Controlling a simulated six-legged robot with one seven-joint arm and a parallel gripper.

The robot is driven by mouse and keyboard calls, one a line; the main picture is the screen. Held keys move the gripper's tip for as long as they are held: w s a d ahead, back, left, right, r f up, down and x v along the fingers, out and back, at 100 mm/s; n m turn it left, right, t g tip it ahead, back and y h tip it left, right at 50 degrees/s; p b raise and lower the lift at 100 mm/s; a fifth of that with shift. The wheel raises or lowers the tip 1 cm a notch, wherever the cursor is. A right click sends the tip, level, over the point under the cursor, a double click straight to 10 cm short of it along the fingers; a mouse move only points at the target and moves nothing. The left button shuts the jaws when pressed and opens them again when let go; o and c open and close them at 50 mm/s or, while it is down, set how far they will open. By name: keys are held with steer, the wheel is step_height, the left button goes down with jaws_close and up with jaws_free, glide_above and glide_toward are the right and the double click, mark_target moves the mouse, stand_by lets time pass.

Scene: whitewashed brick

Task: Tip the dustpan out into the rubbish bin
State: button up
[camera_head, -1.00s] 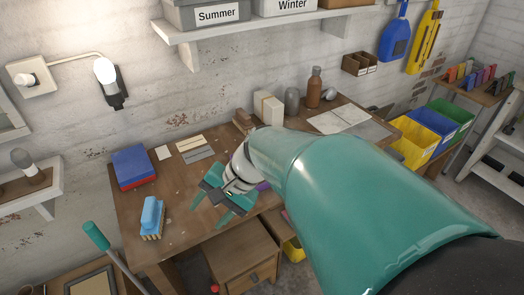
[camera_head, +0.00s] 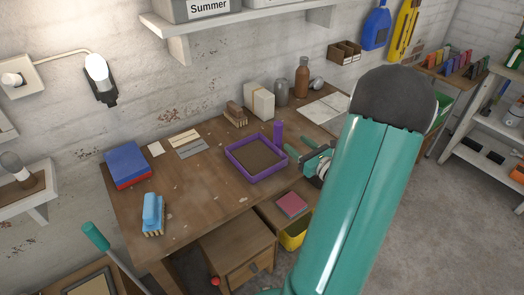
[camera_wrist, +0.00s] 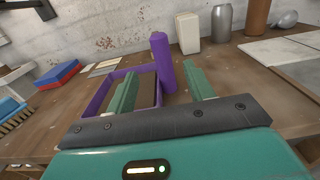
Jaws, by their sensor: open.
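The purple dustpan (camera_head: 239,163) lies on the wooden workbench, a square pan with an upright handle (camera_head: 278,131) at its right rear corner. The inside looks brown; I cannot tell whether that is dirt. My gripper (camera_head: 297,160) is open at the pan's right side, near the bench's edge. In the wrist view the handle (camera_wrist: 162,60) stands ahead between my two teal fingers, apparently beyond their tips, and the pan (camera_wrist: 97,98) lies to the left, partly behind the left finger. A yellow container (camera_head: 296,232) sits low beside the bench; I cannot tell if it is the rubbish bin.
A blue brush (camera_head: 153,215) and a blue-red box (camera_head: 127,164) stand at the bench's left. A white block (camera_head: 259,101), grey canister (camera_head: 281,93) and brown bottle (camera_head: 302,77) stand behind the handle. A green bin (camera_head: 444,107) shows partly behind my arm.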

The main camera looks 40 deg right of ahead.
mark_target(281, 132)
steer(key=w, duration=0.3)
steer(key=w+d, duration=0.1)
steer(key=w, duration=0.6)
steer(key=shift+w+d+f, duration=0.15)
steer(key=shift+w+d, duration=0.1)
steer(key=shift+w, duration=0.15)
jaws_close()
